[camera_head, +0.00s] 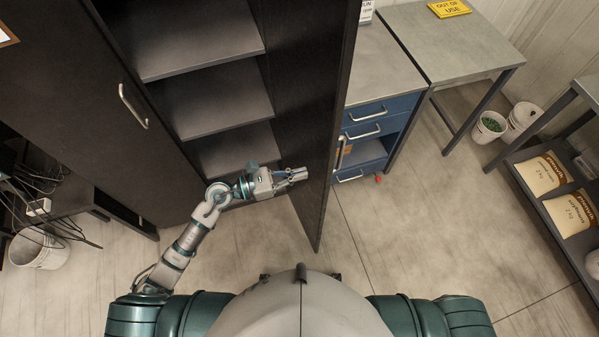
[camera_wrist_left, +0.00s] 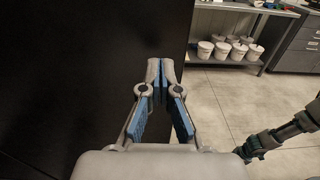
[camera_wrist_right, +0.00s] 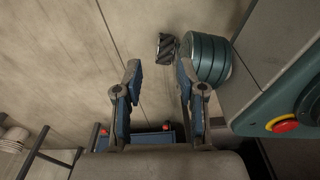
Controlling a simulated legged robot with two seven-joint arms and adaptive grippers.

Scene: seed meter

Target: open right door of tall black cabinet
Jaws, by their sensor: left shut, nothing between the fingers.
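The tall black cabinet (camera_head: 236,112) stands with its shelves in view in the head view. Its right door (camera_head: 312,90) is swung well out, and its handle (camera_head: 340,153) shows at the door's far side. The left door (camera_head: 75,80) looks closed, with a silver handle (camera_head: 133,106). My left gripper (camera_head: 303,174) is shut and empty, beside the inner face of the right door; contact is unclear. In the left wrist view its fingertips (camera_wrist_left: 160,66) meet in front of the dark panel. My right gripper (camera_wrist_right: 157,80) is open and empty above the floor, out of the head view.
A blue drawer unit (camera_head: 375,128) stands right of the open door, with a grey table (camera_head: 450,40) beside it. A bucket with cables (camera_head: 40,245) is at the left. The floor (camera_head: 430,235) in front is clear.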

